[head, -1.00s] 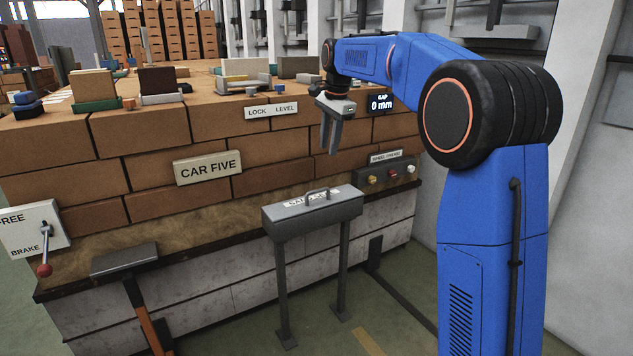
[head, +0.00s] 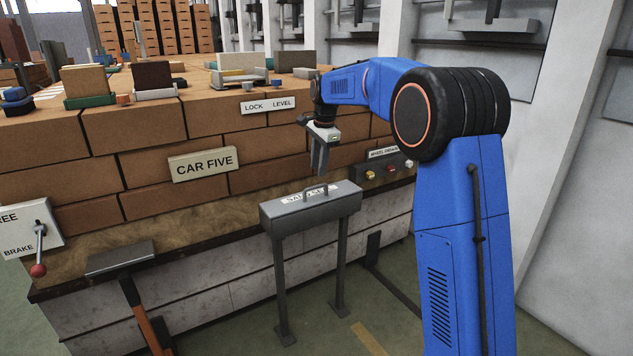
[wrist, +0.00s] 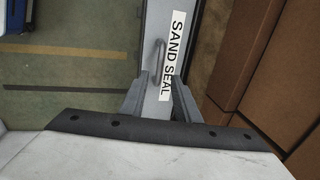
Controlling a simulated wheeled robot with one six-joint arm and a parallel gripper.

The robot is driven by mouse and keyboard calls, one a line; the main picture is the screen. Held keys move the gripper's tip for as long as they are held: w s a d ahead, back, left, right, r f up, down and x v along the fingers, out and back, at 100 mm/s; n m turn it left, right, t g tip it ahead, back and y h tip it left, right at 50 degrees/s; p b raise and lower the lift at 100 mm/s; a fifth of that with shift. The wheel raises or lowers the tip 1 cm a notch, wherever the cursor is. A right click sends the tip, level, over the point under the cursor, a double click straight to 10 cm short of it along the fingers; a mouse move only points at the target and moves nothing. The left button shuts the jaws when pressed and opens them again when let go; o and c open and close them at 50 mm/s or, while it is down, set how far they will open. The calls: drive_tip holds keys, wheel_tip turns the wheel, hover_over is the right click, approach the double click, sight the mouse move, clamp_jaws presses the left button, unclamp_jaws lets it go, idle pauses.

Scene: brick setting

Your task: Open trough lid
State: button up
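The trough (head: 312,212) is a grey metal box on two legs in front of the brick stack. Its lid (head: 340,189) is shut, with a label and a bar handle (head: 323,189) on top.
The brick stack with the "CAR FIVE" plate (head: 203,163) rises behind the trough. A control panel with knobs (head: 388,170) is to the right. A brake lever (head: 40,250) and a grey-topped shovel-like tool (head: 120,258) are to the left. The floor in front is clear.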

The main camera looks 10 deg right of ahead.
sight(316, 187)
drive_tip(key=f, duration=0.4)
drive_tip(key=w+f, duration=0.1)
drive_tip(key=f, duration=0.1)
drive_tip(key=shift+w+a+f, duration=0.1)
drive_tip(key=shift+a+f, duration=0.1)
drive_tip(key=shift+f, duration=0.15)
clamp_jaws()
